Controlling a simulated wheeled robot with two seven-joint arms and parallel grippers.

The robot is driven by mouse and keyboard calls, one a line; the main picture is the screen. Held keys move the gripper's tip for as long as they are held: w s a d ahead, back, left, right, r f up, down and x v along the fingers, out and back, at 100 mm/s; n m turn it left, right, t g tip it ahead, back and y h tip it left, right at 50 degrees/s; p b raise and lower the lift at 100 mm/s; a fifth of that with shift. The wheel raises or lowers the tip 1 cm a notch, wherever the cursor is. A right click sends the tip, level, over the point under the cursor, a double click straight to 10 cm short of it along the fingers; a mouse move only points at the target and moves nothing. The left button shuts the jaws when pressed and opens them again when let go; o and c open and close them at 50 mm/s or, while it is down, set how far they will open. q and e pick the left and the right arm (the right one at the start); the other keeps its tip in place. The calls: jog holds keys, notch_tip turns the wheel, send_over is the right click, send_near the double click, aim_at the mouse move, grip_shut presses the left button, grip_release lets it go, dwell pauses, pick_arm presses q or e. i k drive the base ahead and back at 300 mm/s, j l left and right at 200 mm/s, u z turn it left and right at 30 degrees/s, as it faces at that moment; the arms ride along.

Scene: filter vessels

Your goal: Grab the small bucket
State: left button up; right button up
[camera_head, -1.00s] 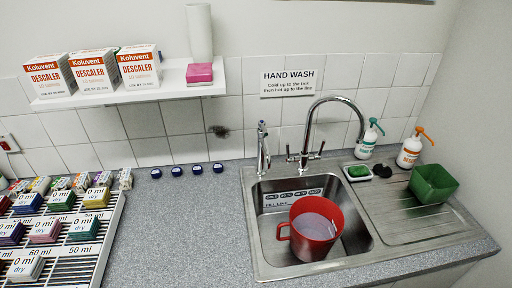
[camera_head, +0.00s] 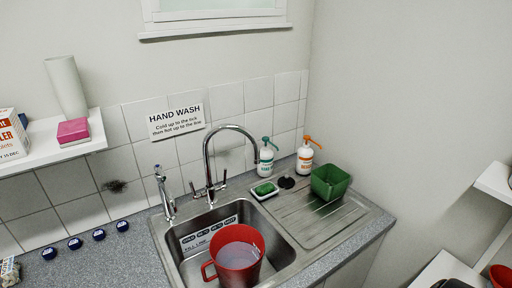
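A red container with a side handle (camera_head: 236,258) stands in the steel sink (camera_head: 186,268) with pale liquid in it; its lower part is cut off by the bottom edge of the view. A green square tub (camera_head: 330,183) stands on the ribbed drainer at the right of the sink. Another red object (camera_head: 501,276) shows partly at the lower right edge, too cut off to identify. I cannot tell which of these is the small bucket. Neither of my grippers is in view.
A curved tap (camera_head: 208,160) rises behind the sink. Two pump bottles, one teal-topped (camera_head: 266,158) and one orange-topped (camera_head: 305,157), stand by the wall. A green sponge (camera_head: 264,188) lies in a dish. A white shelf (camera_head: 495,183) juts in at right.

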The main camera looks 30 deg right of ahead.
aim_at(236, 251)
jog(key=l+z, duration=0.55)
jog(key=z, duration=0.15)
jog(key=l+z, duration=0.35)
